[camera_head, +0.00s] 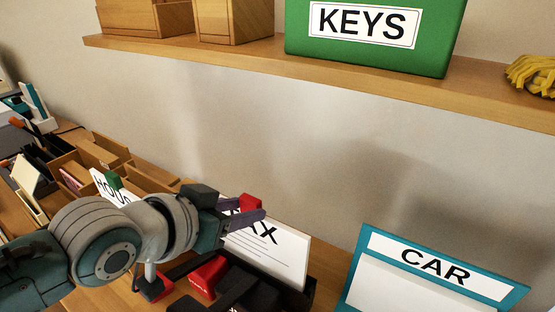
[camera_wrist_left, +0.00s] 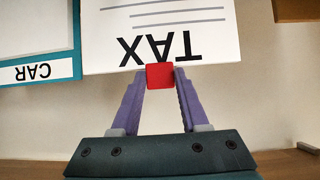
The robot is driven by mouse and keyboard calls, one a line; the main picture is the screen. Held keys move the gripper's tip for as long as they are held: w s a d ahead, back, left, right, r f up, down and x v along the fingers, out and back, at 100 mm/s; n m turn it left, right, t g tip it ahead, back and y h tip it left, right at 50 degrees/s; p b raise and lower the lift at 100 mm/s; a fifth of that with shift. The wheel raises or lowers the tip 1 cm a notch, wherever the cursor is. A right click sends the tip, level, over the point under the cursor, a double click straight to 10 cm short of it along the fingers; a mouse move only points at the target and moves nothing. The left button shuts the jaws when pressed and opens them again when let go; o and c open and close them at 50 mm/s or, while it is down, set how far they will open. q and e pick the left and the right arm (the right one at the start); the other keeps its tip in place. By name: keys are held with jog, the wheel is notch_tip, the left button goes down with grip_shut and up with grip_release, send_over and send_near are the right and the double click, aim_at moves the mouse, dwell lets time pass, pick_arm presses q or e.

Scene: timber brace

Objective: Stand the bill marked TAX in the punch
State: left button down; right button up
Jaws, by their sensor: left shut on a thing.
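The white bill marked TAX (camera_head: 266,256) stands roughly upright, with a red tab (camera_head: 251,203) on its top edge. In the left wrist view the bill (camera_wrist_left: 160,25) appears upside down, and its red tab (camera_wrist_left: 160,76) sits between my fingertips. My left gripper (camera_head: 252,214) has purple fingers and is shut on this tab. The black punch (camera_head: 245,291) with a red part (camera_head: 208,274) is at the bottom of the head view. The bill's lower edge is at the punch, but I cannot tell whether it is seated. My right gripper is not in view.
A blue-framed CAR board (camera_head: 432,272) stands to the right. A bill marked HOU... with a green tab (camera_head: 114,181) and wooden trays (camera_head: 135,178) are behind my left arm. Above, a wall shelf (camera_head: 480,98) carries a green KEYS box (camera_head: 400,60).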

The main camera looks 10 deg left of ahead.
pick_arm(q)
jog(key=shift+f+b, duration=1.5)
jog(key=shift+f, duration=0.4)
grip_release()
jog(key=shift+r, duration=0.1)
notch_tip(320, 180, up, 8)
jog(key=p, duration=0.8)
